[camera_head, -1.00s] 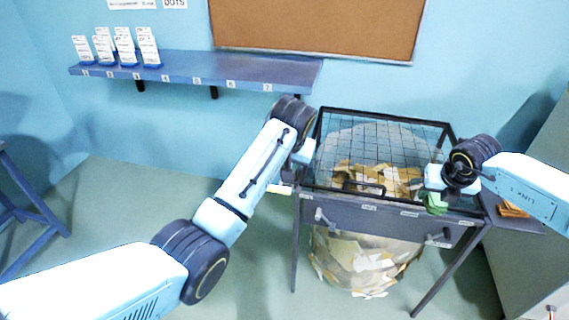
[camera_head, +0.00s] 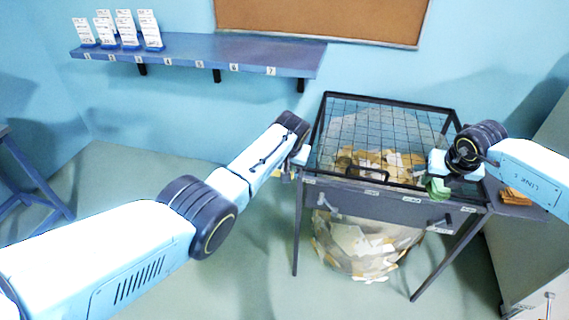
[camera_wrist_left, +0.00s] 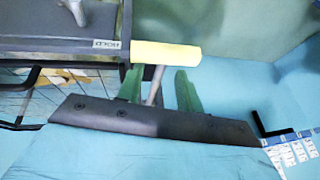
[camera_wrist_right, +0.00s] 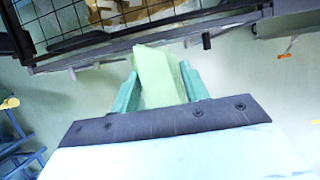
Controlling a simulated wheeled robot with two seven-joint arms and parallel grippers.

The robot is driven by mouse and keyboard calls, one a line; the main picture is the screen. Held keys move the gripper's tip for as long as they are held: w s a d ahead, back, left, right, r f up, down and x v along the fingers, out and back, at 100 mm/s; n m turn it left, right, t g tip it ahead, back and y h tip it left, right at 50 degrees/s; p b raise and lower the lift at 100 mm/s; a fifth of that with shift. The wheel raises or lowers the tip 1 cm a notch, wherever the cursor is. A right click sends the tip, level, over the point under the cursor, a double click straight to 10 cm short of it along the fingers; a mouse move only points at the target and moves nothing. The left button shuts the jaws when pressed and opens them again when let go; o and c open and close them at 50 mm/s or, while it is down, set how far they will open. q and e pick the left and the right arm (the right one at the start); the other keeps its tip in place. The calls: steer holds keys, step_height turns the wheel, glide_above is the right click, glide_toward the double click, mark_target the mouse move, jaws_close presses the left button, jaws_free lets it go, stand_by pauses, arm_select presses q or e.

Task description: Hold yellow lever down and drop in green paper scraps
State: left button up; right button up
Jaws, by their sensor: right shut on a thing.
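The yellow lever (camera_wrist_left: 165,53) sticks out at the left front corner of the bench, by a label reading HOLD. My left gripper (camera_wrist_left: 160,82) is at the lever with its green fingers apart. A thin grey rod shows between the fingers, and the yellow grip lies just beyond their tips; contact is unclear. My right gripper (camera_wrist_right: 155,85) is shut on green paper scraps (camera_wrist_right: 155,72). In the head view the green scraps (camera_head: 438,188) hang over the front right edge of the wire-mesh cover (camera_head: 385,125), which looks closed.
Brown and cream paper lies under the mesh, and a large rounded bundle of paper (camera_head: 360,245) hangs below the bench. Orange-brown scraps (camera_head: 515,196) lie on a side ledge at right. A blue shelf (camera_head: 190,55) with white cards is on the back wall. A grey cabinet stands at far right.

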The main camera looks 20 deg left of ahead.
arm_select(q)
steer(key=shift+w+f, duration=0.1)
steer(key=shift+f, duration=0.1)
jaws_close()
stand_by(0.3)
steer(key=shift+r, duration=0.15)
steer(key=shift+w+r, duration=0.15)
steer(key=shift+r, duration=0.15)
arm_select(e)
steer(key=shift+w, duration=0.1)
arm_select(q)
steer(key=shift+w+r, duration=0.1)
steer(key=shift+r, duration=0.6)
steer(key=shift+s+r, duration=0.25)
steer(key=shift+r, duration=0.15)
arm_select(e)
steer(key=shift+r, duration=0.1)
arm_select(q)
steer(key=shift+r, duration=0.2)
